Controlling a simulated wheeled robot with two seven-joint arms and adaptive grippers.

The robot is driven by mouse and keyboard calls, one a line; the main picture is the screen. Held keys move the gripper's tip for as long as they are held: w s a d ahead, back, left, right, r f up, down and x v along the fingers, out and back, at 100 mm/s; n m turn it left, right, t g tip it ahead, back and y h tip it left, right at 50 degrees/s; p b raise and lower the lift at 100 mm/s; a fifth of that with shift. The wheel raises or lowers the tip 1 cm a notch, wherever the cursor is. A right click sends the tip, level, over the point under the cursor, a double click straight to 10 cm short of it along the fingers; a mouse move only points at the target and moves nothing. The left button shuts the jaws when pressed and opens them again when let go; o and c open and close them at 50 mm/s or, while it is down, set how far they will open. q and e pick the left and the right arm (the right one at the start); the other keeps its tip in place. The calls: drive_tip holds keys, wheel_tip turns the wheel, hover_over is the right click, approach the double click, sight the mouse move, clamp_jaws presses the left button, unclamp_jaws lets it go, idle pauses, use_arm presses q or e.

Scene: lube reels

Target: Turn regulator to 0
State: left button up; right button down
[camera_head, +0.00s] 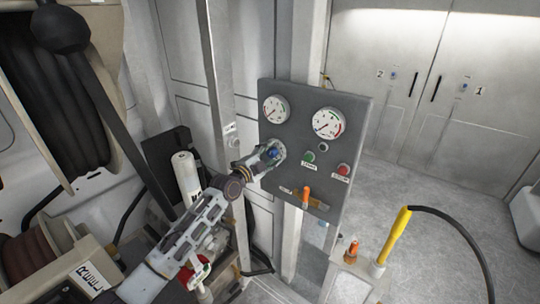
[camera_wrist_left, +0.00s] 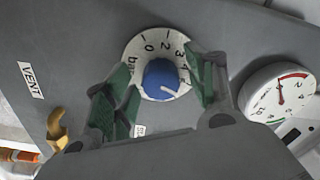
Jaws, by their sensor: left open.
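The regulator is a blue knob (camera_wrist_left: 160,79) on a white round dial marked from 0 upward, with "bar" on its left side. The white line on the knob points to the lower right in the wrist view, away from the 0 at the top. In the head view the knob (camera_head: 273,153) is on the left side of the grey panel (camera_head: 350,125). My left gripper (camera_head: 268,158) is open at the panel, its green-padded fingers on either side of the knob. I cannot tell whether they touch it. My right gripper is not in view.
Two white gauges (camera_head: 274,109) (camera_head: 328,122) sit above the knob. A green button (camera_head: 309,157), a red button (camera_head: 343,170) and an orange lever (camera_head: 306,196) are to its right and below. A yellow-handled hose (camera_head: 396,235) stands at the right. Hose reels (camera_head: 75,110) are at the left.

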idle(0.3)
use_arm(q)
drive_tip(key=c, duration=1)
drive_tip(key=shift+c, duration=0.2)
